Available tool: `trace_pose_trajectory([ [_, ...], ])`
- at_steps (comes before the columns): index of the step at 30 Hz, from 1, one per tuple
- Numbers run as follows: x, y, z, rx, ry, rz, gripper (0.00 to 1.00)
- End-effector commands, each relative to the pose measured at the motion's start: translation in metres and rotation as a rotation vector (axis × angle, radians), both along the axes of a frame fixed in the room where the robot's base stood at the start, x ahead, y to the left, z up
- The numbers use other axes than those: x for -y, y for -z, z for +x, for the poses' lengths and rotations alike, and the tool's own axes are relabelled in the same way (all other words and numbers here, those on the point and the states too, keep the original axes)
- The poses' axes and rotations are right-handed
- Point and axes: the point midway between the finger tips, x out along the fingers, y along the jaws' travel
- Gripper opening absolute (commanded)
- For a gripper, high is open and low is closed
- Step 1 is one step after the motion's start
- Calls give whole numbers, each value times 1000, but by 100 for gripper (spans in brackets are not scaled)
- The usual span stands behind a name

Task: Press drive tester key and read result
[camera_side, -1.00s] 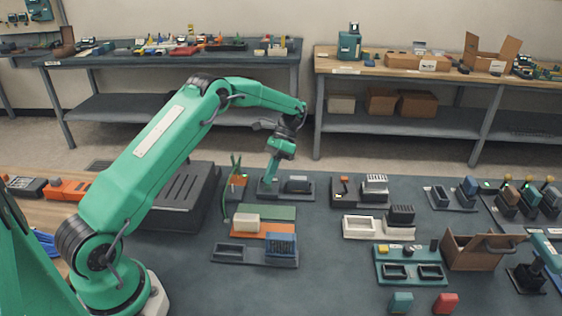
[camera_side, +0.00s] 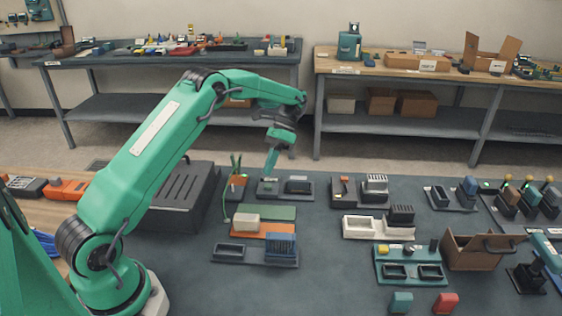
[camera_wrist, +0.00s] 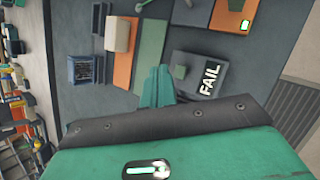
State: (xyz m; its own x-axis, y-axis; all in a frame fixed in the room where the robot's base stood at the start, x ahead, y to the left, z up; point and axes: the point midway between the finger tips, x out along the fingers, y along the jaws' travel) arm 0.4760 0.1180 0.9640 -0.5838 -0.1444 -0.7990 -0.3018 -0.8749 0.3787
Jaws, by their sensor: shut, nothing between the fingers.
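The drive tester (camera_side: 272,196) is a dark grey box on the bench, and it also shows in the wrist view (camera_wrist: 185,60). Its display (camera_wrist: 209,78) reads FAIL in white letters. A small round green key (camera_wrist: 180,71) shows on the tester beside the display. My gripper (camera_side: 267,177) is shut and empty, pointing down at the tester's left part in the side view. In the wrist view its green fingers (camera_wrist: 157,78) lie just beside the tester, near the key. I cannot tell whether the tips touch the key.
Beside the tester are a green strip (camera_side: 272,212), an orange strip (camera_side: 262,231) with a white block (camera_side: 246,221), and an orange block (camera_side: 237,182) with a green cable. A tray (camera_side: 228,255) holds a blue ribbed block (camera_side: 281,244).

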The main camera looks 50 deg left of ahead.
Motion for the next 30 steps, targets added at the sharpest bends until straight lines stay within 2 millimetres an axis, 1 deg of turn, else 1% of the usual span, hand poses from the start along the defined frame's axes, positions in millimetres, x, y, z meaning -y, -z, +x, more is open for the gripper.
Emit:
trace_pose_trajectory([
  [6,0,-16,0,1,0,0,0],
  [10,0,-22,0,0,0,0,0],
  [30,0,-23,0,-1,0,0,0],
])
